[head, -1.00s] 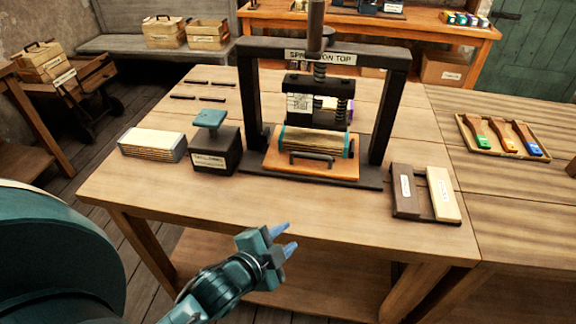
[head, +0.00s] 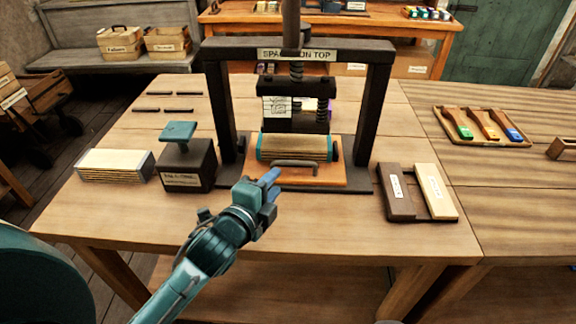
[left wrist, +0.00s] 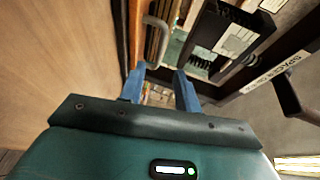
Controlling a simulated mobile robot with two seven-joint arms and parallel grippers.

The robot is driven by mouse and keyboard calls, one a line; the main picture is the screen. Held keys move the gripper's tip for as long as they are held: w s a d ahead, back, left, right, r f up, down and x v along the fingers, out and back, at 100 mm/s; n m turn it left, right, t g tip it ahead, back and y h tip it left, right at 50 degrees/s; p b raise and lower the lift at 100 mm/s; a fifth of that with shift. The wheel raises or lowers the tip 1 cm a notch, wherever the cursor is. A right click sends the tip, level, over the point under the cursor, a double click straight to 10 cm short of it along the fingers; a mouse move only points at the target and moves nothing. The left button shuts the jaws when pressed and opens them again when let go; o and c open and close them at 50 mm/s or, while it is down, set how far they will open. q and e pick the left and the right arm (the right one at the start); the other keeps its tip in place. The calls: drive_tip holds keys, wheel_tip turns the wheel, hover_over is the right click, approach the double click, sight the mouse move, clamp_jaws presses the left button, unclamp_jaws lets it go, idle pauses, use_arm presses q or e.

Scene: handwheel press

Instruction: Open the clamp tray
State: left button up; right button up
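The clamp tray (head: 325,177) is an orange-brown board at the foot of the dark press (head: 375,120). It carries a ribbed bundle with teal edges (head: 295,148), and a grey bar handle (head: 300,163) is at its front. My left gripper (head: 271,181) is at the tray's front left, just short of the handle. In the left wrist view its two blue fingers (left wrist: 160,85) are apart with nothing between them, and the handle (left wrist: 157,35) shows beyond the tips. I cannot tell whether a finger touches the tray. My right gripper is not in view.
A dark block with a teal knob (head: 187,165) and a pale stack (head: 115,165) stand left of the press. A dark and a pale block (head: 415,192) lie to its right. The table's front strip (head: 330,225) is clear.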

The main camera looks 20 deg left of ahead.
sight(288, 180)
use_arm(q)
drive_tip(key=x, duration=0.8)
drive_tip(key=shift+w, duration=0.1)
clamp_jaws()
idle(0.4)
